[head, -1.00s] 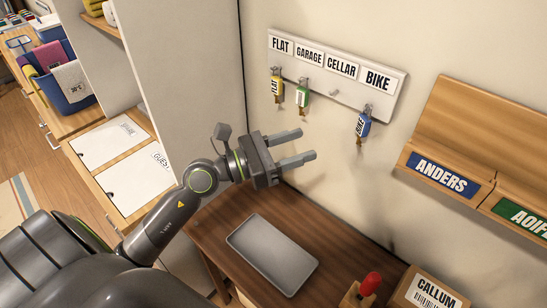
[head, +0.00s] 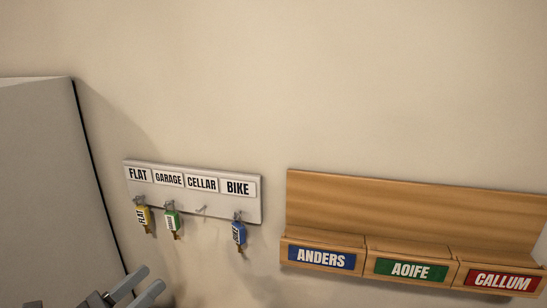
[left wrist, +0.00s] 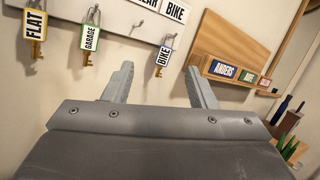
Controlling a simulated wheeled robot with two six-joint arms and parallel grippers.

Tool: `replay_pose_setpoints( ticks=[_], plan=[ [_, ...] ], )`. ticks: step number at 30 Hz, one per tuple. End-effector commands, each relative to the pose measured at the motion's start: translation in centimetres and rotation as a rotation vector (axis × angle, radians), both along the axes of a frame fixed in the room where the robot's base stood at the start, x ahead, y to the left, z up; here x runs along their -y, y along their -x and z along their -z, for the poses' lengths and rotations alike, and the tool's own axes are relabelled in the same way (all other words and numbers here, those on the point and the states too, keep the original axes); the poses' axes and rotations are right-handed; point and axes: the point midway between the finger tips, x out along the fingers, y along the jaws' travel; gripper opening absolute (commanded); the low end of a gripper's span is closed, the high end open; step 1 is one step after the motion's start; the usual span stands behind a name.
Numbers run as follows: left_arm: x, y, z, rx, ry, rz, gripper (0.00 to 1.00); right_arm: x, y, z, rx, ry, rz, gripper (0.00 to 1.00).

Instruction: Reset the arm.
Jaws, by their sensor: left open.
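My left gripper (head: 135,286) shows only at its fingertips at the bottom left edge of the head view. In the left wrist view its two fingers (left wrist: 160,88) are apart with nothing between them. It points toward the wall below the key rack (head: 192,190). My right gripper is in neither view.
The rack holds a yellow FLAT key (head: 143,217), a green GARAGE key (head: 172,222) and a blue BIKE key (head: 239,233); the CELLAR hook (head: 201,209) is empty. A wooden wall shelf (head: 400,205) labelled ANDERS, AOIFE and CALLUM hangs to the right. A grey cabinet (head: 50,190) stands left.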

Motion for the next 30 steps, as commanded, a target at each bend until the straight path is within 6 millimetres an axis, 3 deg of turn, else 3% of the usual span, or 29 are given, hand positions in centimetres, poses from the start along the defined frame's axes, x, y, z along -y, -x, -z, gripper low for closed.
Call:
replay_pose_setpoints(
  ticks=[6,11,15,21,26,30],
  plan=[
    [-4.7,0.4,-1.1,-0.094,0.569,-0.140,0.52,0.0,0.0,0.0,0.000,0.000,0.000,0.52],
    [-9.0,1.0,0.9,-0.185,0.980,-0.275,0.52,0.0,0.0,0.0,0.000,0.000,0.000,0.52],
    [-12.3,2.1,4.5,-0.273,1.326,-0.417,0.52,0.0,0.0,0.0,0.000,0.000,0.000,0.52],
    [-14.8,5.2,11.8,-0.417,1.788,-0.662,0.52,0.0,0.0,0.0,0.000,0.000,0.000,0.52],
    [-14.3,9.1,18.2,-0.546,2.118,-0.900,0.52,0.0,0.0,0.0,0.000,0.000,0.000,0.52],
    [-12.1,13.0,23.0,-0.666,2.352,-1.126,0.52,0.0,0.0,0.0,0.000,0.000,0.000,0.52]
  ],
)
